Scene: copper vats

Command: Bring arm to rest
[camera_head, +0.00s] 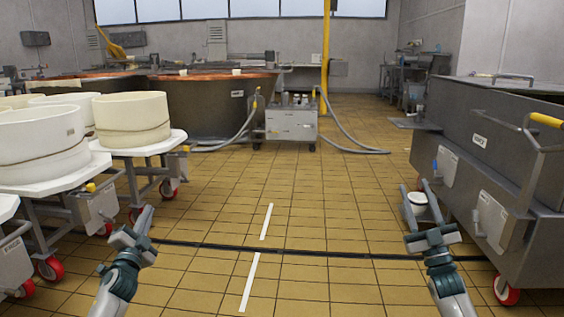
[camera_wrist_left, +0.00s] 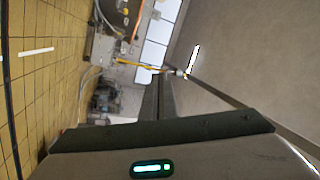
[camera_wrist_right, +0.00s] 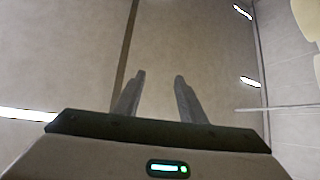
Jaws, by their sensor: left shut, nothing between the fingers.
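My left gripper (camera_head: 148,211) is at the lower left of the head view, held over the tiled floor. Its fingers are together and empty, and they also show closed in the left wrist view (camera_wrist_left: 160,82). My right gripper (camera_head: 416,188) is at the lower right of the head view, pointing forward. Its fingers are spread, and the right wrist view (camera_wrist_right: 159,77) shows a clear gap between them with nothing held. Both arms are apart from the things around them, as far as I can tell.
A grey steel vat cart (camera_head: 466,143) stands close to the right gripper. White round tubs (camera_head: 132,118) on wheeled stands are at the left, with a copper vat (camera_head: 205,105) behind. A small wheeled unit (camera_head: 291,124) with hoses is farther back. The middle floor is clear.

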